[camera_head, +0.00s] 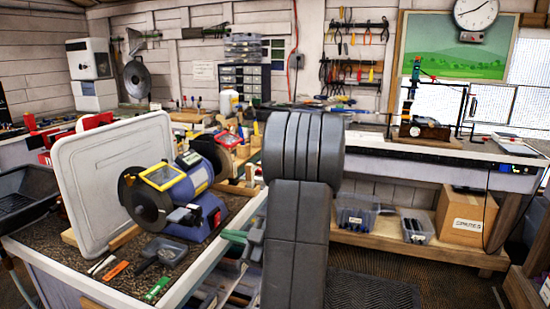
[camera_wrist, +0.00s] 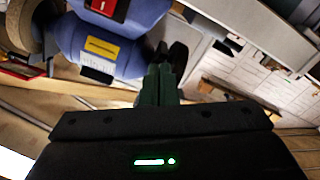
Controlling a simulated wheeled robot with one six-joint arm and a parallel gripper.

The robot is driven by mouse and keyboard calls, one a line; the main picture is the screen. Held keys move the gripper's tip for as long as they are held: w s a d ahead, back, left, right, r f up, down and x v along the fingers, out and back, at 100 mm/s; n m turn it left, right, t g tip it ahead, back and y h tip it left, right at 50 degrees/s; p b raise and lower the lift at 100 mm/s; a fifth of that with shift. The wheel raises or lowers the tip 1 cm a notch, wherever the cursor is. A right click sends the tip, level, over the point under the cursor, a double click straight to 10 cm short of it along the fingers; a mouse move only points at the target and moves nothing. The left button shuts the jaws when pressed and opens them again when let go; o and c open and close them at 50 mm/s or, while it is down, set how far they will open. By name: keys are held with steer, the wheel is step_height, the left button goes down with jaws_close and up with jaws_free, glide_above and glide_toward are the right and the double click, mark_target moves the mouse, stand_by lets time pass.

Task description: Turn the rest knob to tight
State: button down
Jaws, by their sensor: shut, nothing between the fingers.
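A pale upright panel (camera_head: 115,180) stands left of the grinder. A small dark scoop-like item (camera_head: 165,253) and hand tools lie on the bench in front. My arm blocks the middle of the head view. A cardboard box (camera_head: 465,214) sits on a far low shelf.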

mark_target(197, 221)
steer(key=d+r+p, duration=0.1)
steer(key=p, duration=0.2)
steer(key=shift+w+p, duration=0.15)
steer(key=shift+p, duration=0.25)
steer(key=shift+f, duration=0.1)
steer(key=x, duration=0.7)
steer(key=shift+a, duration=0.1)
stand_by(0.6)
steer(key=shift+s+a+b, duration=0.1)
steer(key=shift+s+b, duration=0.3)
steer(key=shift+b, duration=1.65)
steer(key=shift+f, duration=0.2)
